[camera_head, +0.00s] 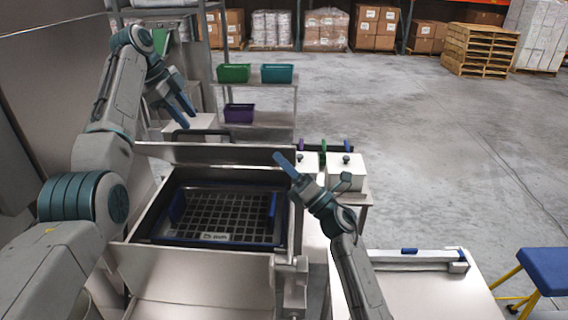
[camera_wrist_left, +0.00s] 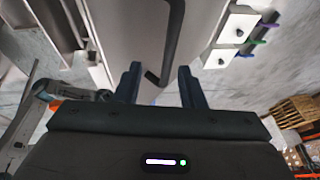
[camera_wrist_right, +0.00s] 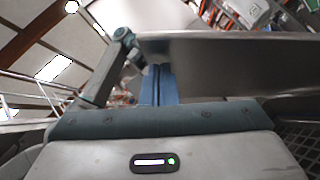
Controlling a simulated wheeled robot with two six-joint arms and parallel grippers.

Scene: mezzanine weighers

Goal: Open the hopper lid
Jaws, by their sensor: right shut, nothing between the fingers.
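The hopper (camera_head: 190,265) is a steel box in front of me, its top open and a dark grid showing inside. Its lid (camera_head: 230,154) stands raised at the far side, inner face toward me. The lid's black handle (camera_head: 215,133) is on its far side; it also shows in the left wrist view (camera_wrist_left: 174,40). My left gripper (camera_head: 189,119) is open beyond the lid, near the handle; I see no grip on it. My right gripper (camera_head: 281,160) is shut and empty by the lid's right end. In the right wrist view its fingertips (camera_wrist_right: 158,67) overlap the lid (camera_wrist_right: 220,65); contact is unclear.
White weighing boxes (camera_head: 345,170) stand just right of the hopper. A bench (camera_head: 410,290) with a flat metal device is at front right, beside a blue stool (camera_head: 545,268). A shelf behind holds green, teal and purple bins (camera_head: 239,114). The floor to the right is open.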

